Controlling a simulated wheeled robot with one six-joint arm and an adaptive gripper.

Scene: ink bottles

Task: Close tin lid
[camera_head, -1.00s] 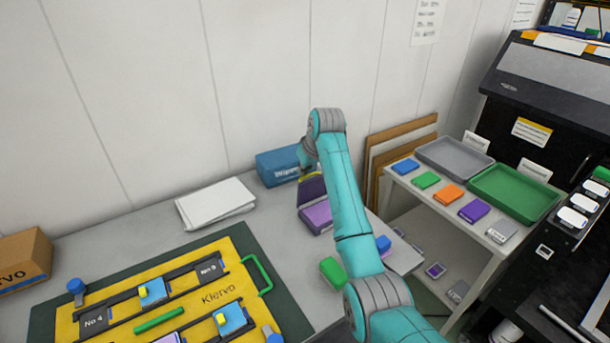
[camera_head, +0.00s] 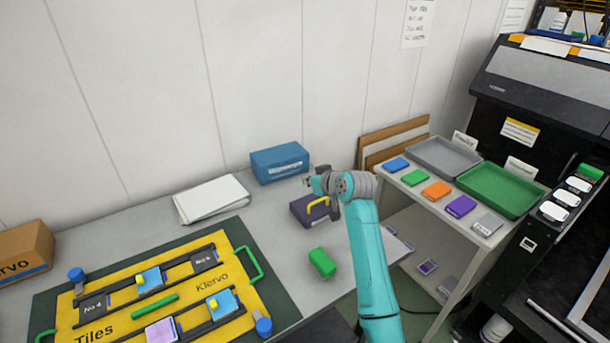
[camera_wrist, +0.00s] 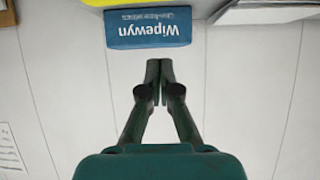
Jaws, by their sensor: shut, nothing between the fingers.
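The purple tin (camera_head: 300,214) stands on the grey table near the wall. My gripper (camera_head: 308,181) is just above and behind the tin, apart from the lid as far as I can tell. In the wrist view my gripper (camera_wrist: 159,68) has its fingertips together with nothing between them.
A blue Wipewyn box (camera_head: 280,164) stands behind the tin, by the wall. A green block (camera_head: 322,262) lies in front of the tin. White papers (camera_head: 211,200) and a yellow tile board (camera_head: 205,283) are to the left. A shelf with trays (camera_head: 500,192) is to the right.

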